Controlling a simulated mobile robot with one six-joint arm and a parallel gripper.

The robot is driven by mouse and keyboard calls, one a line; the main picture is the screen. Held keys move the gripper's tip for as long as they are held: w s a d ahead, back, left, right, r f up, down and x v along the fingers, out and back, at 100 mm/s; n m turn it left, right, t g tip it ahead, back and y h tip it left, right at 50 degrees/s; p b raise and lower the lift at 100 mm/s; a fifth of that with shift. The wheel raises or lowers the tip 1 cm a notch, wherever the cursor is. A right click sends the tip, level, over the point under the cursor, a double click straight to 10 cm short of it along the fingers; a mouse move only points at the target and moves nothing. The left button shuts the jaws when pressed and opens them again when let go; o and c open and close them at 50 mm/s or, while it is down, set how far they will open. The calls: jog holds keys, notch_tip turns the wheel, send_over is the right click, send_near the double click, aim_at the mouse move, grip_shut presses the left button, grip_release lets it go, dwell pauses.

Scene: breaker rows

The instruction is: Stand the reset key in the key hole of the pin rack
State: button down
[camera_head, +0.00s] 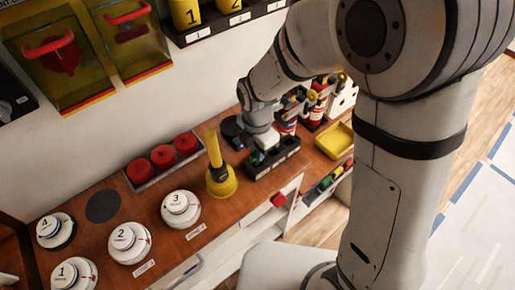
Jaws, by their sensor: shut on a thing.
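The pin rack (272,168) is a low black block with pale labels on its front, near the table's front edge. My gripper (262,152) points down over its left and middle part and is shut. What it holds, apparently the reset key, is mostly hidden by the fingers. I cannot tell whether its lower end is in the key hole or above it. A small green part shows at the rack's left end, beside the fingers.
A yellow bell-shaped thing (221,181) stands just left of the rack. A grey tray with several red caps (163,156) lies behind it. Numbered white round pieces (181,208) stand at the left. A yellow tray (335,141) is at the right. Red and white parts stand behind the rack.

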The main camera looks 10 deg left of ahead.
jog(key=shift+f+b, duration=1.2)
jog(key=shift+f, duration=0.2)
jog(key=c, duration=1.3)
grip_release()
notch_tip(320, 180, up, 8)
jog(key=shift+f, duration=0.1)
